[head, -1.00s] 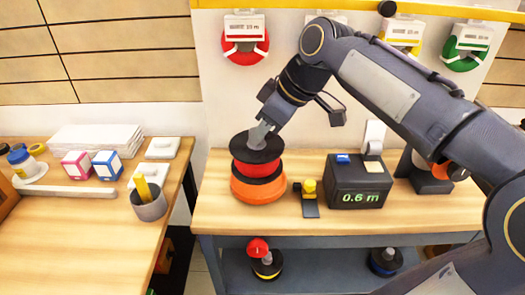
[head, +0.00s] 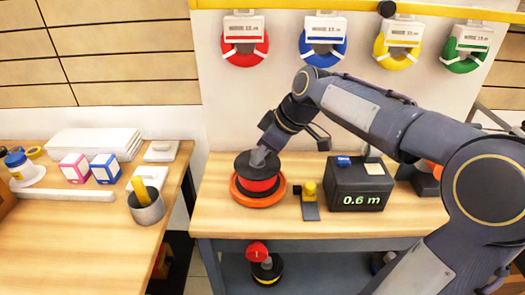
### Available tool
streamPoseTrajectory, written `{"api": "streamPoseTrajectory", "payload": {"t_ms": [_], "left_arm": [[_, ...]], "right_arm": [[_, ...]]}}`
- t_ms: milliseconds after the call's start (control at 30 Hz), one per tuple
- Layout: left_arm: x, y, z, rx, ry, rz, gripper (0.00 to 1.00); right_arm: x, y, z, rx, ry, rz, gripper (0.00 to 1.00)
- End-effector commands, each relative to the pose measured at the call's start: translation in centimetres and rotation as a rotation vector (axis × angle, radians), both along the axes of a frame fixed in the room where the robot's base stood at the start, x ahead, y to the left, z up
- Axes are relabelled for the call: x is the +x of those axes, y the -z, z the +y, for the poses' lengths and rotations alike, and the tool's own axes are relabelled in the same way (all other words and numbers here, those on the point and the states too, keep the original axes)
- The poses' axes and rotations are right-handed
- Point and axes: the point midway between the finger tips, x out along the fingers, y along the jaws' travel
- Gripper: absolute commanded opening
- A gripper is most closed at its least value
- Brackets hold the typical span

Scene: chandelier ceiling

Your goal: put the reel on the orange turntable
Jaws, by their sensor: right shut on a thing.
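The reel, with black flanges and red winding (head: 258,184), is at the orange turntable (head: 240,199) on the wooden bench. It is upright and centred over the turntable, whose orange rim shows around its lower edge. I cannot tell whether its bottom flange rests fully on the turntable, as that side is hidden. My right gripper (head: 261,157) comes down from above and is shut on the top of the reel at its hub. My left gripper is not in view.
A black box reading 0.6 m (head: 358,185) and a small yellow-black device (head: 310,200) stand right of the turntable. A grey cup (head: 147,207) is on the left table (head: 85,230). Coloured reels hang on the back wall. The bench front is clear.

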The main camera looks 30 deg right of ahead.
Motion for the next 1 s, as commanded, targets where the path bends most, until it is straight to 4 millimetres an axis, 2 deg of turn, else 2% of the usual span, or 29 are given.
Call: {"api": "streamPoseTrajectory", "payload": {"t_ms": [133,167,333,567,700,833,1000], "left_arm": [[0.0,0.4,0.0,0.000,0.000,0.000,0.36],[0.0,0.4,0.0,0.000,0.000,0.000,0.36],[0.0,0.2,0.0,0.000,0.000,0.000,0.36],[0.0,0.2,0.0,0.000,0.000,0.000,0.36],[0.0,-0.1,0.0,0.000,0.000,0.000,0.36],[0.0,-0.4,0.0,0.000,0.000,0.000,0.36],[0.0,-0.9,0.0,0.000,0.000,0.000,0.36]], "right_arm": [[0.0,0.3,0.0,-0.001,0.000,-0.003,0.00],[0.0,0.4,0.0,0.000,0.000,0.000,0.28],[0.0,0.3,0.0,0.000,0.000,0.000,0.48],[0.0,0.2,0.0,0.000,0.000,0.000,0.48],[-0.1,-0.5,-0.1,-0.001,0.001,-0.002,0.48],[-0.9,-2.3,-0.7,-0.002,0.002,-0.004,0.48],[-2.6,-5.6,-1.9,-0.002,0.003,-0.005,0.48]]}}
